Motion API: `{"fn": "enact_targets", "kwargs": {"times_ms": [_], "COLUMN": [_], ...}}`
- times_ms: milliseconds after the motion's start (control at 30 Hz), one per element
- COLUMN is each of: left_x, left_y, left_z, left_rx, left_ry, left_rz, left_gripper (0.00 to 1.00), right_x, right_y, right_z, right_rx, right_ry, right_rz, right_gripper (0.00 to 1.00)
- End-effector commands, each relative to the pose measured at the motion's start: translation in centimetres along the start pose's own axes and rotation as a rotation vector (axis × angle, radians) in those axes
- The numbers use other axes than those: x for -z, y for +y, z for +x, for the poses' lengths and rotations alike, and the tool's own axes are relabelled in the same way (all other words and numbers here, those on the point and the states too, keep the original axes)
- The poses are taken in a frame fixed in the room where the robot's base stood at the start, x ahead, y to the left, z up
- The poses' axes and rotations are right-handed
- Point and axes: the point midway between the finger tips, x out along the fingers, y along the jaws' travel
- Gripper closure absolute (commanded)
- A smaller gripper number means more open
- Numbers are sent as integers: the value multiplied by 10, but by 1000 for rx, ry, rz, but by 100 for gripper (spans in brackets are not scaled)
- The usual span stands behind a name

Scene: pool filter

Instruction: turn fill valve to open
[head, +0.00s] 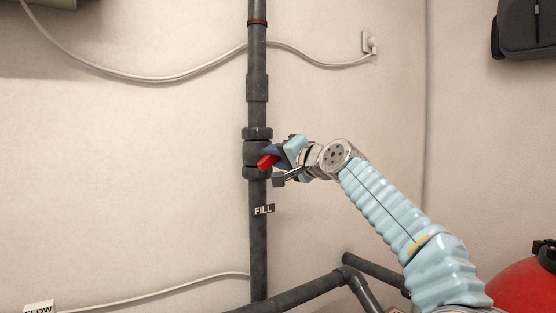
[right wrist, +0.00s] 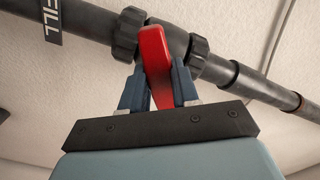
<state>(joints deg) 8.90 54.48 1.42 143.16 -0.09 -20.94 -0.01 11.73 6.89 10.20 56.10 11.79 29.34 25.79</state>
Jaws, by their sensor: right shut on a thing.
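The fill valve (head: 256,150) sits on a dark vertical pipe, above a black label reading FILL (head: 263,210). Its red handle (head: 267,163) points out from the valve body, toward the gripper. In the right wrist view the red handle (right wrist: 157,65) stands between the two fingers, with the valve body (right wrist: 172,38) behind it. My right gripper (head: 281,163) is shut on the red handle, reaching in from the right; it also shows in the right wrist view (right wrist: 160,85). The handle's base is partly hidden by the fingers in the head view. My left gripper is not in view.
Dark pipes (head: 310,292) run along the bottom beside my right arm. A red rounded tank (head: 525,290) stands at the lower right.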

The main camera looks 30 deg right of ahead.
Motion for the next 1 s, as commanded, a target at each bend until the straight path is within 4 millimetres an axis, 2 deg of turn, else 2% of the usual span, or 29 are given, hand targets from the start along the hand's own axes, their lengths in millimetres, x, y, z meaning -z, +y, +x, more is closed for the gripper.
{"fn": "enact_targets", "kwargs": {"times_ms": [700,1000], "left_x": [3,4], "left_y": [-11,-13], "left_z": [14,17], "left_rx": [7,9], "left_ry": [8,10], "left_rz": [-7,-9], "left_gripper": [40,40], "right_x": [0,1], "right_y": [4,4], "right_z": [1,0], "right_rx": [-1,0], "right_ry": [0,1], "right_rz": [-673,-886], "right_gripper": [100,100]}}
